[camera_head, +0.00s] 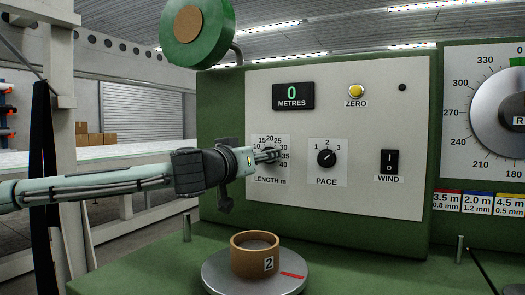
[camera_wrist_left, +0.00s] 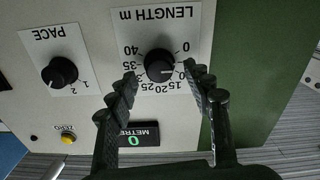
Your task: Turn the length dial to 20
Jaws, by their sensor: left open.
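The length dial (camera_wrist_left: 158,66) is a round black knob on a white label marked LENGTH m, upside down in the left wrist view. Its pale pointer line faces right in that view; the number there is partly hidden by a finger. The numbers 15, 20 and 25 (camera_wrist_left: 160,86) lie on its lower side. My left gripper (camera_wrist_left: 162,80) is open, with one fingertip on each side of the dial, apart from it as far as I can tell. In the head view my left gripper (camera_head: 268,156) covers most of the dial. My right gripper is not in view.
The pale panel also carries the pace knob (camera_head: 326,158), wind switch (camera_head: 389,162), yellow zero button (camera_head: 356,91) and metres display (camera_head: 293,96) reading 0. Below, a brown ring (camera_head: 256,262) marked 2 sits on a grey disc (camera_head: 218,274). A green wheel (camera_head: 196,32) hangs above.

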